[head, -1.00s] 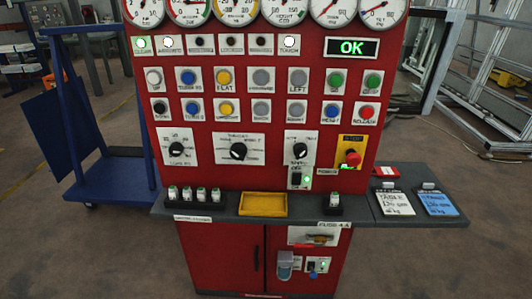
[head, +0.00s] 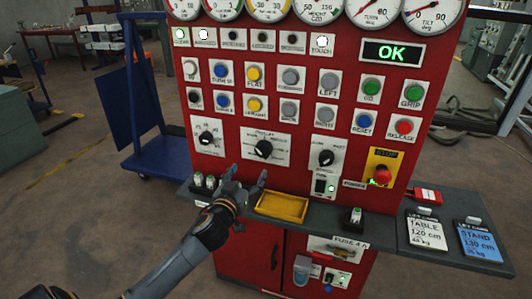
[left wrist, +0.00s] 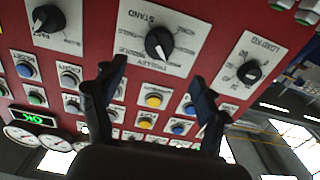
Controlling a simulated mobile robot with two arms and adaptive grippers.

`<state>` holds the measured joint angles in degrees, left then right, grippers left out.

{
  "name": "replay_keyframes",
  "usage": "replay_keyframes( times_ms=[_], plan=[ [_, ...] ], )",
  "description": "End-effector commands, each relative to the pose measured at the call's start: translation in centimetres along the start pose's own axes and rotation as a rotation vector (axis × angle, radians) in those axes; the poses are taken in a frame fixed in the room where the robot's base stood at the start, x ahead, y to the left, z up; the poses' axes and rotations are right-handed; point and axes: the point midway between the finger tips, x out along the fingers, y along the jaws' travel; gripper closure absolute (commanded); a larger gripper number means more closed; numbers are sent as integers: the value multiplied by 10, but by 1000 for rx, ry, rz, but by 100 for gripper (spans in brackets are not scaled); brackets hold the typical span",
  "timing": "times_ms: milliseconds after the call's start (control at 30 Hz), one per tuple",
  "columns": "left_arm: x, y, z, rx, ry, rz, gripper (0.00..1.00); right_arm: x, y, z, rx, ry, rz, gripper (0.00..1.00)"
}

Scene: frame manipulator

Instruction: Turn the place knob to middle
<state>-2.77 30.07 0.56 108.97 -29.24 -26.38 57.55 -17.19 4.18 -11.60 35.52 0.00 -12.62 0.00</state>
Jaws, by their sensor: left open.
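Three black rotary knobs on white plates sit in a row on the red panel: a left knob (head: 206,138), a centre knob (head: 264,149) and a right knob (head: 326,158). I cannot read which is the place knob. My left gripper (head: 248,174) is open and empty, in front of the panel just below and left of the centre knob. In the left wrist view, upside down, the centre knob (left wrist: 158,43) shows beyond the open fingers (left wrist: 157,72), apart from them. Its plate reads STAND and TROLLEY. The right gripper is out of view.
A grey shelf (head: 425,247) juts out below the knobs, with a yellow tray (head: 282,206) and small black-based blocks (head: 355,218). A red stop button (head: 382,174) is at the right. Rows of push buttons sit above the knobs. A blue cart (head: 160,165) stands left.

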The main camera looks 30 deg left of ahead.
Motion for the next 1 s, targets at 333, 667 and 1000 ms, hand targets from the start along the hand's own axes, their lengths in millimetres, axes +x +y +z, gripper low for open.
replay_keyframes(
  times_ms=[333,667,1000],
  plan=[
    [74,0,-2,2,1,-2,26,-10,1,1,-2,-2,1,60],
    [110,0,0,1,-1,-1,26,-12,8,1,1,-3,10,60],
    [113,0,0,1,-1,1,26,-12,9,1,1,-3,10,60]
  ],
)
